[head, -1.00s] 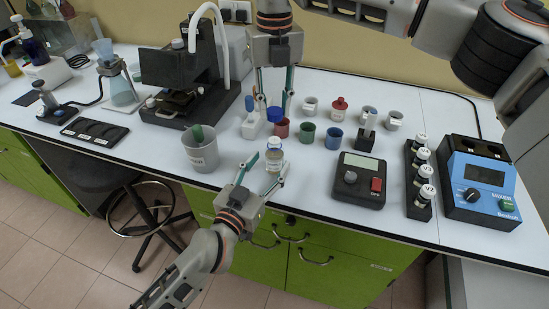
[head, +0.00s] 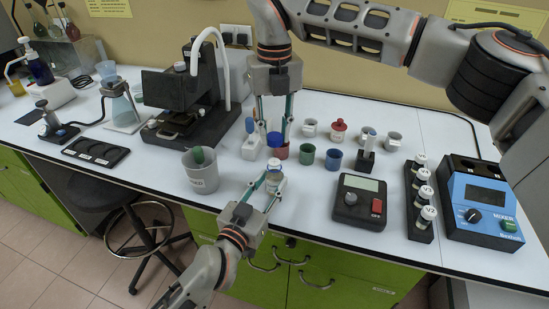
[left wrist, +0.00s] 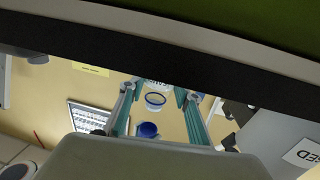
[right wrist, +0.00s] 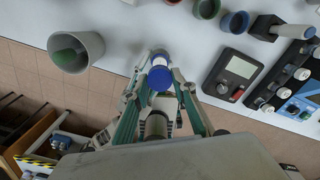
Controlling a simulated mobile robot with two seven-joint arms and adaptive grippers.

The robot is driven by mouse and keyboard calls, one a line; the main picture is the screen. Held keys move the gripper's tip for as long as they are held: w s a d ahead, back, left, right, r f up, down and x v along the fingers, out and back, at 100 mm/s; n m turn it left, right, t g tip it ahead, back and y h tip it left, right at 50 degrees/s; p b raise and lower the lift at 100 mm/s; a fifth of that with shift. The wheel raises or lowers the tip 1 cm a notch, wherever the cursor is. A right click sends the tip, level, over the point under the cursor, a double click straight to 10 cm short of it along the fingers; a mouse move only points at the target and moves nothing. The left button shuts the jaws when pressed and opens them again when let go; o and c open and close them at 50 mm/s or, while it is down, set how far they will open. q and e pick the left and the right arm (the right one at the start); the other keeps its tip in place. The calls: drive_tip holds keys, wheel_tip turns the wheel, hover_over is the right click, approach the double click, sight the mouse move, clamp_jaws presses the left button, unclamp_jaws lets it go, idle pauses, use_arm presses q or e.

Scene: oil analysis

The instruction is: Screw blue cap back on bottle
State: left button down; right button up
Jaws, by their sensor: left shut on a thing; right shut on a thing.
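My left gripper (head: 270,184) is shut on a small clear bottle (head: 274,180) with a pale rim and holds it upright past the table's front edge. My right gripper (head: 274,138) points down from above and is shut on the blue cap (head: 274,140). The cap is above the bottle mouth, and a gap shows between them in the head view. The left wrist view shows the bottle (left wrist: 155,99) and the blue cap (left wrist: 147,130) apart. In the right wrist view the cap (right wrist: 160,78) covers part of the bottle (right wrist: 158,58).
A grey beaker (head: 200,178) with a green object in it stands left of the bottle. Red, green (head: 306,155) and blue (head: 334,160) cups stand behind. A black scale (head: 358,202), a vial rack and a blue mixer (head: 483,205) stand right. Green cabinets are below.

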approach(274, 176)
drive_tip(key=shift+w+f, duration=0.8)
drive_tip(key=shift+w, duration=0.2)
drive_tip(key=shift+f, duration=0.9)
drive_tip(key=shift+f, duration=0.55)
